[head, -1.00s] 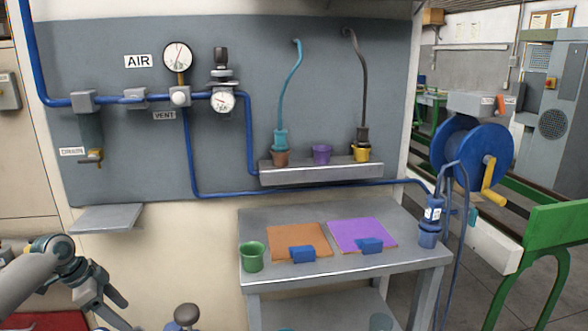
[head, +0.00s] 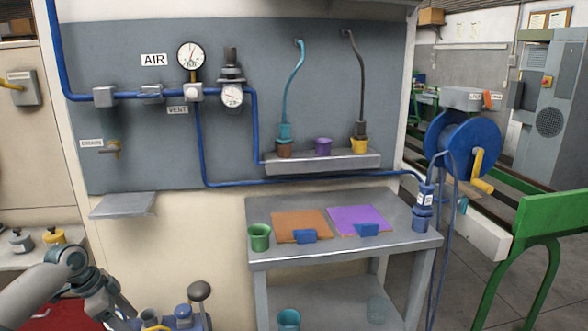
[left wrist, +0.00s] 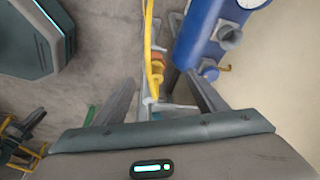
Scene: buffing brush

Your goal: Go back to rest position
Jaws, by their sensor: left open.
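My left gripper (head: 116,312) is at the lower left of the head view, in front of the cream wall and low beside the workbench, touching nothing that I can see there. In the left wrist view my left gripper (left wrist: 165,88) has its two fingers spread apart, with nothing held between them. A yellow pipe and a blue tank (left wrist: 205,30) show beyond the fingers. My right gripper is in neither view.
A workbench (head: 345,257) carries an orange mat (head: 300,222), a purple mat (head: 358,218), blue blocks and a green cup (head: 259,237). A wall shelf (head: 325,163) holds small pots. A blue hose reel (head: 465,148) and green rail (head: 545,208) are at the right.

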